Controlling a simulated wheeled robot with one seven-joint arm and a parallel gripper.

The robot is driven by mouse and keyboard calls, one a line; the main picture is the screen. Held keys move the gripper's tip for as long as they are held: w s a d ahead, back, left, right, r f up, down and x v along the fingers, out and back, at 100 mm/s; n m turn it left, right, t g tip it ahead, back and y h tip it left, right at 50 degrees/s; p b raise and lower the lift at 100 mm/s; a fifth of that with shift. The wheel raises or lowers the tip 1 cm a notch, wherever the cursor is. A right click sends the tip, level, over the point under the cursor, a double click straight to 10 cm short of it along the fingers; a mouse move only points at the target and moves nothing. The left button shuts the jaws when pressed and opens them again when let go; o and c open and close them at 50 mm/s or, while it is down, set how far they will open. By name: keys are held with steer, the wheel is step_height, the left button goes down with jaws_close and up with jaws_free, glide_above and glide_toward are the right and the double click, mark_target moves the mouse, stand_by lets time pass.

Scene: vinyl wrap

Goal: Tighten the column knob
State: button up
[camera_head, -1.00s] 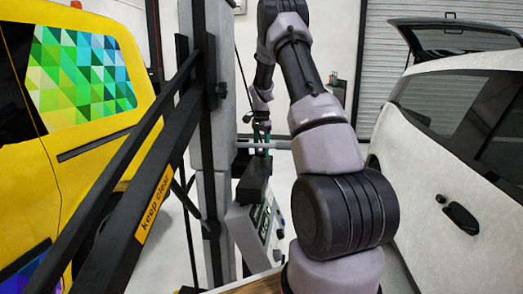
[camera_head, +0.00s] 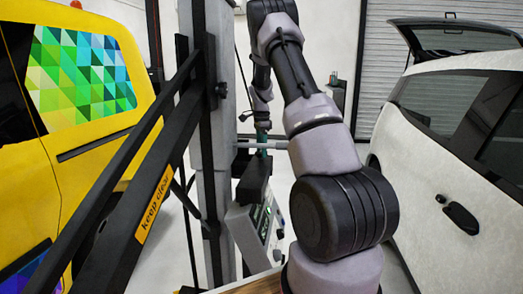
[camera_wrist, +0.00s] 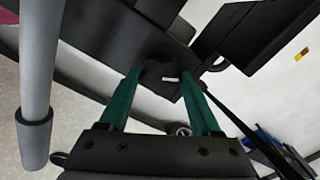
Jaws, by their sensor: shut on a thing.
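The column knob (camera_wrist: 158,72) is a dark rounded piece between the green fingertips of my gripper (camera_wrist: 161,76) in the wrist view. The fingers stand apart by the knob's width and are shut on it. Its far side merges with dark parts behind, so its shape is hard to make out. In the head view my gripper (camera_head: 262,141) is small, beside the tall grey column (camera_head: 208,185) and above a black box-like part. The knob cannot be made out there behind the fingers.
A grey bar (camera_wrist: 40,75) with a dark end cap runs close at left in the wrist view. A control panel (camera_head: 257,225) stands below my gripper. A yellow car (camera_head: 95,140) is at left, a white car (camera_head: 450,180) at right. A black diagonal beam (camera_head: 125,205) crosses the front.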

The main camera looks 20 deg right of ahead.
steer(key=o, duration=1.4)
steer(key=shift+c, duration=0.2)
step_height(320, 180, up, 11)
steer(key=shift+f, duration=0.15)
